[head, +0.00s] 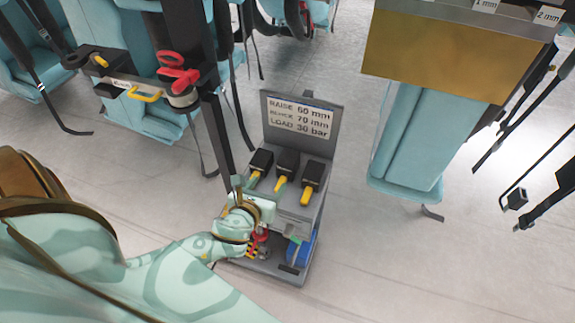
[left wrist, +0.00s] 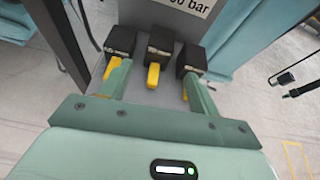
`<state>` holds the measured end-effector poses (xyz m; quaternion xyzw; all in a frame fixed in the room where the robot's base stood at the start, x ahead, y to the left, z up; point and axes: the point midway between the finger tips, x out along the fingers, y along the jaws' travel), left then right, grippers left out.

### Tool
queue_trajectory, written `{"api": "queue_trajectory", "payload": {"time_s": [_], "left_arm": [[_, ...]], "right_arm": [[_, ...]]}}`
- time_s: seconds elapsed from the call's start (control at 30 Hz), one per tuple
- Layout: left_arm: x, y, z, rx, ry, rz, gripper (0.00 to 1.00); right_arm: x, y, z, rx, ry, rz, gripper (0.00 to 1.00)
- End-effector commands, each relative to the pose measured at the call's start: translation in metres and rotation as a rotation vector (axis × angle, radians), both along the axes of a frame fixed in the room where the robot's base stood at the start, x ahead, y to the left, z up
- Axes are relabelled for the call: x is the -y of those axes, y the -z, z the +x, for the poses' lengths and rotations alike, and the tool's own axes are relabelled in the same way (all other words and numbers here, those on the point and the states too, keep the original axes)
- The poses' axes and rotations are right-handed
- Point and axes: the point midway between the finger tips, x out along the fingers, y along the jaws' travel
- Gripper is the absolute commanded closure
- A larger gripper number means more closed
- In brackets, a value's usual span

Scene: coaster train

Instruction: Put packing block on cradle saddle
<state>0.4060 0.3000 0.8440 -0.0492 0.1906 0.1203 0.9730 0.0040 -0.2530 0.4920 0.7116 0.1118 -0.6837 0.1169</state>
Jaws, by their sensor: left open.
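Three black blocks with yellow handles stand in a row on a grey stand (head: 315,228). They look like packing blocks: left (head: 261,160), middle (head: 287,161) and right (head: 313,173). My left gripper (head: 267,188) is open over the stand's front, level with this row. In the left wrist view its two green fingers (left wrist: 157,82) are spread on either side of the middle block's yellow handle (left wrist: 153,76), with no visible grip on it. The middle block (left wrist: 160,44) sits just beyond the fingertips. I cannot pick out a cradle saddle. My right gripper is out of view.
A sign plate (head: 300,118) reading 60 mm, 70 mm and 30 bar rises behind the blocks. A blue part (head: 301,250) sits low on the stand. A brass-coloured panel (head: 440,52) overhangs teal seats (head: 408,140) at right. Grey floor lies open around the stand.

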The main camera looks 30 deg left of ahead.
Motion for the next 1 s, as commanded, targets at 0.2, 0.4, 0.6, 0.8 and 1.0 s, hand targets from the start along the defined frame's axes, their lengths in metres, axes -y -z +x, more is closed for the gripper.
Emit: {"api": "queue_trajectory", "payload": {"time_s": [0.2,0.4,0.6,0.8,1.0], "left_arm": [[-0.006,0.012,0.026,-0.011,0.022,0.055,0.38],[-0.017,0.034,0.071,-0.013,0.021,0.052,0.38],[-0.023,0.043,0.097,-0.013,0.021,0.050,0.38],[-0.025,0.052,0.115,-0.013,0.020,0.049,0.38],[-0.030,0.064,0.143,-0.014,0.020,0.049,0.38]], "right_arm": [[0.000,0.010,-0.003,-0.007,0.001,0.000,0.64],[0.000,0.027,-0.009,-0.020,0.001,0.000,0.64],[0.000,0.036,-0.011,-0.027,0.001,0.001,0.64],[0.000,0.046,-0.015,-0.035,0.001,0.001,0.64],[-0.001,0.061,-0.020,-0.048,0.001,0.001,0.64]]}}
